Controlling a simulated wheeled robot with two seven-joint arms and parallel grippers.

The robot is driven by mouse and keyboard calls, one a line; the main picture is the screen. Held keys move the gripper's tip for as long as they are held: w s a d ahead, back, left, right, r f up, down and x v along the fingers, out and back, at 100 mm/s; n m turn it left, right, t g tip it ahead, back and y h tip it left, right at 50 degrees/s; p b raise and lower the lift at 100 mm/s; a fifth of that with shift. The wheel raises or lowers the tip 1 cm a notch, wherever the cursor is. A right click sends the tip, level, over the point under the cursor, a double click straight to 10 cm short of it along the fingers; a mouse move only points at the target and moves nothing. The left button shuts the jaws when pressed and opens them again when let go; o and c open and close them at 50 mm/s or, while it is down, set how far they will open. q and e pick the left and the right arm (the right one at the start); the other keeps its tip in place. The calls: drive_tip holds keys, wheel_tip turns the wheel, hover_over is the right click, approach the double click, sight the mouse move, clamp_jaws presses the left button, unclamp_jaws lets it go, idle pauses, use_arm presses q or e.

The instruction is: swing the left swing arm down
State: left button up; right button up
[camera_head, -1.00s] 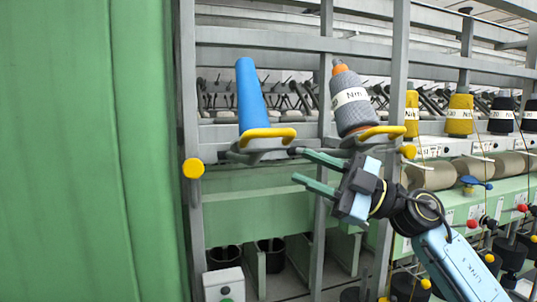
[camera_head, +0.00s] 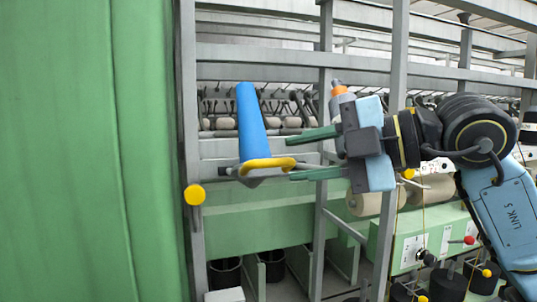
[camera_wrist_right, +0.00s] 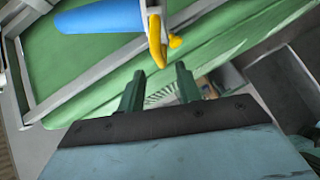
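The left swing arm stands at the left of the frame, with a yellow handle (camera_head: 267,165) and a blue cone (camera_head: 251,122) standing on it, leaning slightly. In the right wrist view the handle (camera_wrist_right: 156,40) and the blue cone (camera_wrist_right: 100,17) show beyond the fingertips, near the top. My right gripper (camera_head: 291,155) is open and empty. It points left, with its fingertips just right of the handle and apart from it. The other swing arm is mostly hidden behind my right gripper; only the top of its cone (camera_head: 338,88) shows. My left gripper is not in view.
A grey upright (camera_head: 187,100) with a yellow knob (camera_head: 194,194) stands left of the swing arm, beside a large green panel (camera_head: 90,150). Another grey upright (camera_head: 325,60) stands behind my right gripper. Horizontal rails cross above.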

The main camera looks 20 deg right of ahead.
sight(275, 162)
drive_tip(key=p+x, duration=0.1)
drive_tip(key=x, duration=0.5)
drive_tip(key=shift+c, duration=0.2)
clamp_jaws()
